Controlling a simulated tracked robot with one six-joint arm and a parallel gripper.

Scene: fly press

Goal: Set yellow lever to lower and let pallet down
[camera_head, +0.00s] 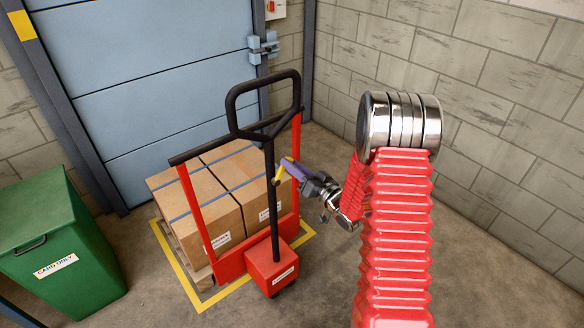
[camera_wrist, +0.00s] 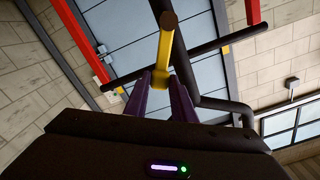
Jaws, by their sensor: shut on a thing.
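The yellow lever (camera_head: 279,176) sits on the black handle column of a red pallet truck (camera_head: 269,262). My gripper (camera_head: 287,165) reaches it from the right, its purple fingers shut on the lever. The pallet (camera_head: 197,262) carries cardboard boxes (camera_head: 212,198) with blue straps and rests over the truck's forks, which are hidden. I cannot tell how far the pallet is off the floor.
A yellow floor outline (camera_head: 211,302) surrounds the pallet. A green bin (camera_head: 62,250) stands at the left. A blue door (camera_head: 150,70) is behind the load, and a block wall (camera_head: 480,90) is at the right. The truck's black loop handle (camera_head: 264,90) rises above the lever.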

